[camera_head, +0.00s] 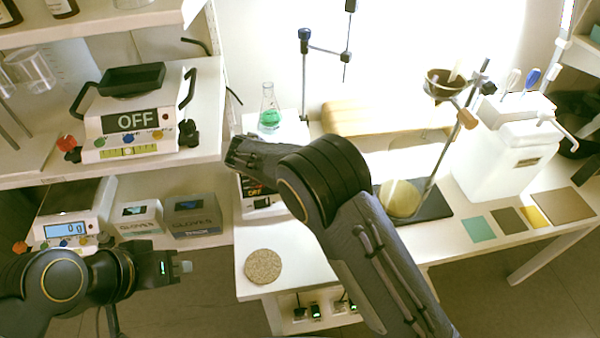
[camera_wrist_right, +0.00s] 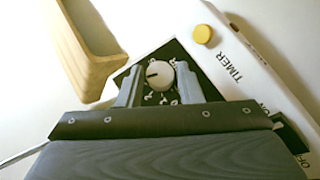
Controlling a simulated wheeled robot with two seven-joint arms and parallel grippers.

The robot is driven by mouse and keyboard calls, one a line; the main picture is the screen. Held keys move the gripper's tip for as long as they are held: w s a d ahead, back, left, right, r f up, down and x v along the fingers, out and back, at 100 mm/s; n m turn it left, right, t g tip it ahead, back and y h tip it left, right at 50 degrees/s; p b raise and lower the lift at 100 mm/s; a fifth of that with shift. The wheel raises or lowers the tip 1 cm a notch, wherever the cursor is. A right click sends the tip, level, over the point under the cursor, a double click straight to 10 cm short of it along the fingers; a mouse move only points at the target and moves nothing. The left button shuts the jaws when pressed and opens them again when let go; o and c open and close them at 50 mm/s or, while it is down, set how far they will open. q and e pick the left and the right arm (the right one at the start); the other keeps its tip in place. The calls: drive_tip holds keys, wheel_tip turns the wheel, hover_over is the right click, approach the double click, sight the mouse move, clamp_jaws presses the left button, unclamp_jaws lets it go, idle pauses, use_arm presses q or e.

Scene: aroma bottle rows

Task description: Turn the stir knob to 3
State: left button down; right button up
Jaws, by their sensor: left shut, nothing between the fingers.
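The stir knob is probably the round pale knob (camera_wrist_right: 160,74) on a dark dial in the right wrist view. Its dark pointer mark points left; the dial figures are too small to read. My right gripper (camera_wrist_right: 160,82) has its fingers spread on either side of the knob, with a small gap each side. In the head view my right arm hides most of the stirrer device (camera_head: 262,208), and the knob is hidden. A flask with green liquid (camera_head: 269,110) stands behind the arm. My left gripper (camera_head: 183,267) is shut and empty at the lower left.
In the wrist view a wooden block (camera_wrist_right: 80,50) lies left of the dial, and a yellow button (camera_wrist_right: 203,34) is near the word TIMER. A cork mat (camera_head: 263,267) lies on the table front.

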drive_tip(key=shift+o, duration=1.4)
drive_tip(key=shift+r, duration=0.1)
drive_tip(key=shift+r, duration=0.35)
wheel_tip(320, 180, up, 3)
drive_tip(key=shift+f, duration=0.15)
drive_tip(key=s+r+b, duration=0.2)
drive_tip(key=s+r, duration=0.7)
drive_tip(key=s, duration=0.5)
drive_tip(key=shift+d+r, duration=0.15)
drive_tip(key=shift+r, duration=0.05)
